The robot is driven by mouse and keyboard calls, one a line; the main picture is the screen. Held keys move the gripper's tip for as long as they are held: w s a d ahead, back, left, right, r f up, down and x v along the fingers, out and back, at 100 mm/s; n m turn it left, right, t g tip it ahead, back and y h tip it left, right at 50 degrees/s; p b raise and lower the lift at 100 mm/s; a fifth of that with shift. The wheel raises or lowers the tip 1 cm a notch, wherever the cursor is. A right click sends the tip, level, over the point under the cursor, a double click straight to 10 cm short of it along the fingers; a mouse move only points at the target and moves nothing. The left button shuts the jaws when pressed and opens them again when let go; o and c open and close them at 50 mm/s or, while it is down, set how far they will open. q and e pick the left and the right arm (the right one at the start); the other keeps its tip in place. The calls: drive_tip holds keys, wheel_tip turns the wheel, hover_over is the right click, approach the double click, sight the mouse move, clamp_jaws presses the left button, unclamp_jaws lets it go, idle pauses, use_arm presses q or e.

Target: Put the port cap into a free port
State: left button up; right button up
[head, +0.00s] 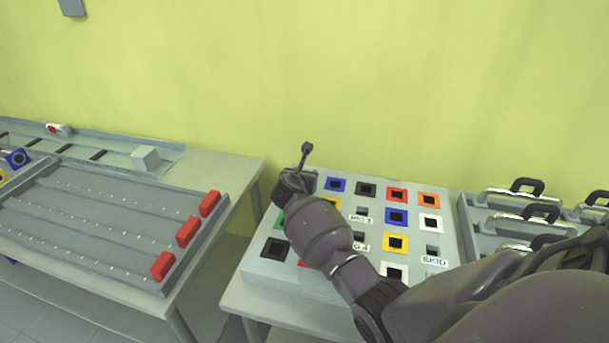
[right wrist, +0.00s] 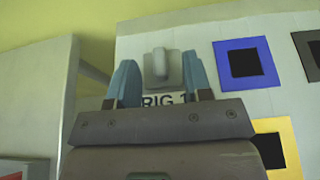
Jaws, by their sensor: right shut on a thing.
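My right gripper (right wrist: 160,85) has its two blue fingers closed on a grey knobbed piece that looks like the port cap (right wrist: 161,66). In the head view the right gripper (head: 297,183) is at the far left corner of the port panel (head: 447,215), and its fingertips are hidden. In the right wrist view the cap is just above a label reading "RIG 1" (right wrist: 164,100). I cannot tell whether it touches the panel. A blue-framed port (right wrist: 248,63) and a yellow-framed port (right wrist: 269,150) with dark centres are to its right. My left gripper is not in view.
More ports with coloured frames, such as an orange one (head: 433,199), fill the panel. My right arm covers part of it. A table with a grey rack (head: 95,220) and red blocks (head: 187,231) stands left, across a gap. Handled grey units (head: 520,205) stand right.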

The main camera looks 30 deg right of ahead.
drive_tip(key=o, duration=1)
drive_tip(key=shift+p+v, duration=1.3)
drive_tip(key=shift+v, duration=4.15)
drive_tip(key=shift+r+p, duration=0.9)
drive_tip(key=shift+p, duration=0.05)
drive_tip(key=shift+r+p, duration=3)
drive_tip(key=shift+p, duration=0.8)
